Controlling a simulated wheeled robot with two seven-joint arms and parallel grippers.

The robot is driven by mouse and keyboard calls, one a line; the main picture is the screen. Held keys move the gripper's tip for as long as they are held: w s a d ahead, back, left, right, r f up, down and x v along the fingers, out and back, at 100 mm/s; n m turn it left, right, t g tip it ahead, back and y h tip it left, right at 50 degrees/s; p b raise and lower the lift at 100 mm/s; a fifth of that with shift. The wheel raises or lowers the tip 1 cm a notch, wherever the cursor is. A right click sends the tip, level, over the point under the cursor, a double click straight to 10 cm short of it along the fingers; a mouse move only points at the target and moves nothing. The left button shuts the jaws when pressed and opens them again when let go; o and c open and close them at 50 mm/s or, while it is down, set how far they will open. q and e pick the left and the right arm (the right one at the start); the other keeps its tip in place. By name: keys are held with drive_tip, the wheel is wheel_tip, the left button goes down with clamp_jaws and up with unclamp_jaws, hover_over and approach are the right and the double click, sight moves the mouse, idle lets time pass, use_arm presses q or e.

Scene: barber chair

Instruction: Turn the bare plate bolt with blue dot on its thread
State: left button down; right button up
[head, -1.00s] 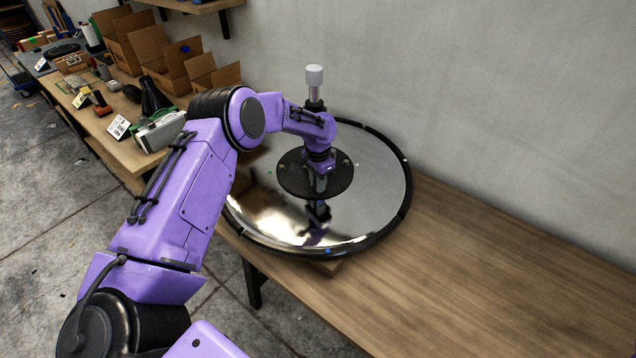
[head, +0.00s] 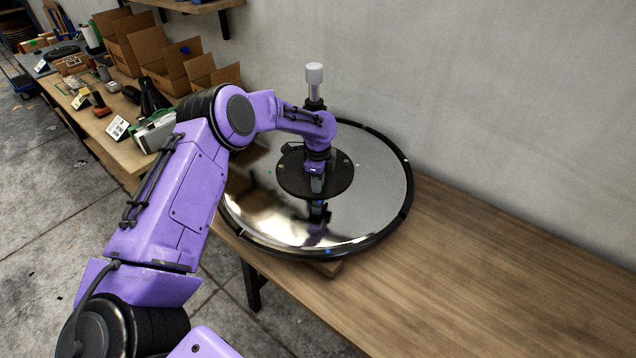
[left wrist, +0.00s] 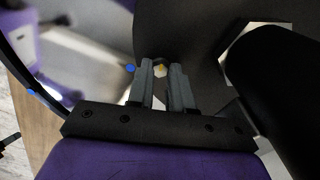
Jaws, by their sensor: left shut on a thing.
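The round chromed base (head: 385,205) with a black rim lies on the wooden bench, and a dark round plate (head: 335,184) sits at its middle. My left gripper (head: 317,187) points down at the near part of the plate. In the left wrist view its two grey fingers (left wrist: 163,82) are shut on a small bolt (left wrist: 160,68), of which only a pale and yellowish bit shows between them. A blue dot (left wrist: 130,68) shows just left of the fingers, near the plate's edge. I cannot see a blue dot on the bolt's own thread. My right gripper is out of view.
A post with a white cap (head: 314,73) rises behind my left wrist. In the left wrist view a thick dark cylinder (left wrist: 275,85) stands close at the right. The bench (head: 480,270) is clear at the right. Open boxes (head: 165,60) and tools crowd the left bench.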

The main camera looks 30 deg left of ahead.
use_arm(q)
drive_tip(key=shift+w+r+m+b, duration=0.1)
drive_tip(key=shift+m+b, duration=0.2)
drive_tip(key=shift+m, duration=2)
drive_tip(key=c, duration=1)
unclamp_jaws()
wheel_tip(320, 180, up, 10)
drive_tip(key=shift+r+b, duration=0.25)
drive_tip(key=shift+b, duration=0.55)
